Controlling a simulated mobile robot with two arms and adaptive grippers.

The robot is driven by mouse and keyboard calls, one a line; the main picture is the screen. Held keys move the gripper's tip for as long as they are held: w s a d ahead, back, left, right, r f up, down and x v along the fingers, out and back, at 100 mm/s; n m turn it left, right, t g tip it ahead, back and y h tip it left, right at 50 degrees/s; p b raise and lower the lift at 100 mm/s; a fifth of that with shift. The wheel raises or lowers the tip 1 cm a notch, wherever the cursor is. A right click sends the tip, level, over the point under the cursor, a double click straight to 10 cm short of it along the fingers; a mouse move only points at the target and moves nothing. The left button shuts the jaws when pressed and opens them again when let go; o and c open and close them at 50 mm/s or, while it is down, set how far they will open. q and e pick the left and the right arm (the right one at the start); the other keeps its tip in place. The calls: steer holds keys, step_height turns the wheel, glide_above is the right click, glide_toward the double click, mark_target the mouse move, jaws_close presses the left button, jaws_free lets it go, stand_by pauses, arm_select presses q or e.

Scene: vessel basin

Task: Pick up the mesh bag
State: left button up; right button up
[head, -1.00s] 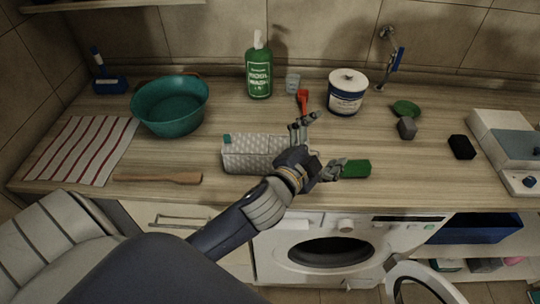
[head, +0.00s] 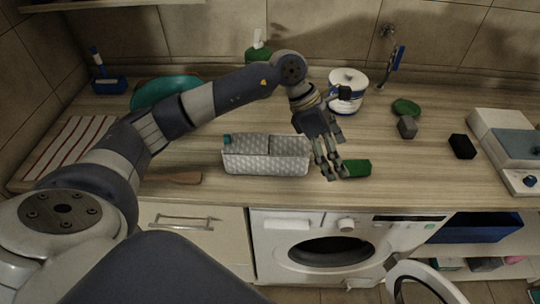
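The likely mesh bag (head: 265,157) is a pale grey, box-shaped thing with a diamond-like pattern and a small teal tab at its left end. It lies on the counter above the washing machine. My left gripper (head: 334,174) points down to the right of the bag, apart from it, with its fingers open. The fingertips are beside or over the left end of a green block (head: 356,168); contact with it cannot be told. My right gripper is not in view.
My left arm crosses above the counter and hides part of the teal basin (head: 165,91), the striped cloth (head: 70,150) and the wooden utensil (head: 172,179). A white tub (head: 347,80) stands behind the gripper. A grey block (head: 407,127) and black block (head: 462,146) lie right.

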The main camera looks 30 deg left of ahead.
mark_target(270, 145)
arm_select(q)
steer(key=a+y, duration=0.2)
steer(key=a, duration=0.4)
steer(key=a+r+y, duration=0.1)
steer(key=a+y, duration=0.1)
steer(key=a, duration=0.4)
steer(key=a+y, duration=0.3)
steer(key=a, duration=0.3)
steer(key=shift+w+a+r+n+g, duration=0.2)
steer(key=shift+a+r+n+g, duration=0.05)
steer(key=shift+r+n+g, duration=0.15)
step_height(270, 145, down, 5)
steer(key=shift+r+p, duration=0.2)
steer(key=shift+p, duration=0.7)
steer(key=shift+f, duration=0.3)
steer(key=f+p, duration=0.2)
steer(key=f, duration=0.1)
steer(key=f+p, duration=0.1)
steer(key=shift+s+f, duration=0.25)
steer(key=shift+s, duration=0.05)
steer(key=shift+f, duration=0.4)
steer(key=shift+c, duration=0.6)
steer(key=c, duration=1.1)
